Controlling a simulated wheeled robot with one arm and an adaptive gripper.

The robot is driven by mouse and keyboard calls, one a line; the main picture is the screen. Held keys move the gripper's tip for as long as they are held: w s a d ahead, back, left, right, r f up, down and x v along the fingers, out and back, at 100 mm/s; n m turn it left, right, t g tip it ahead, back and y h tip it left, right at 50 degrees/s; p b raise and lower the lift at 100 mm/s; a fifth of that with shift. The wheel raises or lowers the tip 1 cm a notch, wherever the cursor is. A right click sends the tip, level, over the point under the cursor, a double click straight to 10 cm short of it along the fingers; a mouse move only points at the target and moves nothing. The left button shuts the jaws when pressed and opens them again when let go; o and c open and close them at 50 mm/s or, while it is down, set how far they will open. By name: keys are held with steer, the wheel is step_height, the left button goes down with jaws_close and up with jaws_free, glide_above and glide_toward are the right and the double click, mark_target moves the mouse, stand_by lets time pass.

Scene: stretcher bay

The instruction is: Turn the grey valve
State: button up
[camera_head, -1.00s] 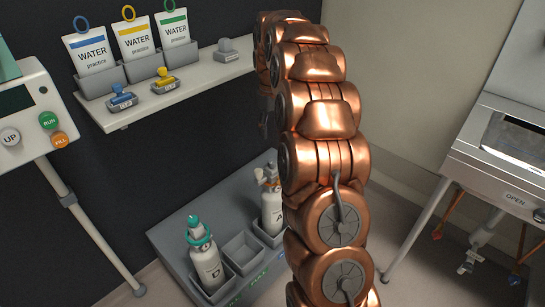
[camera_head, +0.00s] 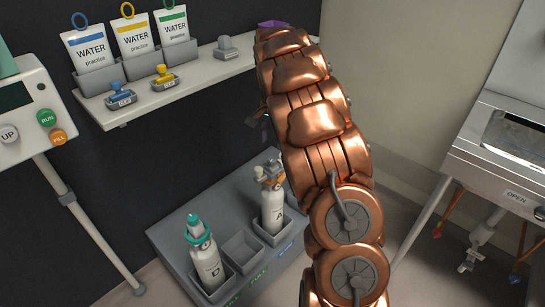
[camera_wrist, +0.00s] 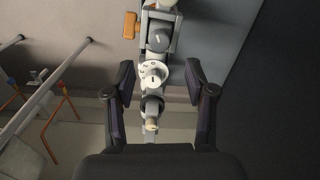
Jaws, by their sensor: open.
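In the wrist view, a grey round knob (camera_wrist: 158,40) with a pale pointer mark sits on an upright grey fitting, which looks like the grey valve. Below it are a white dial (camera_wrist: 152,73) with dark marks and a grey ring with a pale tip (camera_wrist: 151,110). An orange handle (camera_wrist: 130,25) stands left of the knob. My gripper (camera_wrist: 158,78) is open and empty, its two dark fingers spread on either side of the dial, with the knob beyond the fingertips. In the head view my arm hides the knob and most of the gripper.
A shelf (camera_head: 140,108) holds water bags, blue (camera_head: 121,95) and yellow (camera_head: 164,77) fittings and a grey block (camera_head: 228,47). Below, a grey holder (camera_head: 178,240) carries bottles D (camera_head: 206,262) and A (camera_head: 271,208). A metal bench (camera_head: 500,165) stands right; a control panel (camera_head: 25,115) left.

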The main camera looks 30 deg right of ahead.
mark_target(272, 159)
step_height(272, 159, down, 8)
steer(key=shift+r, duration=0.25)
jaws_close()
stand_by(0.6)
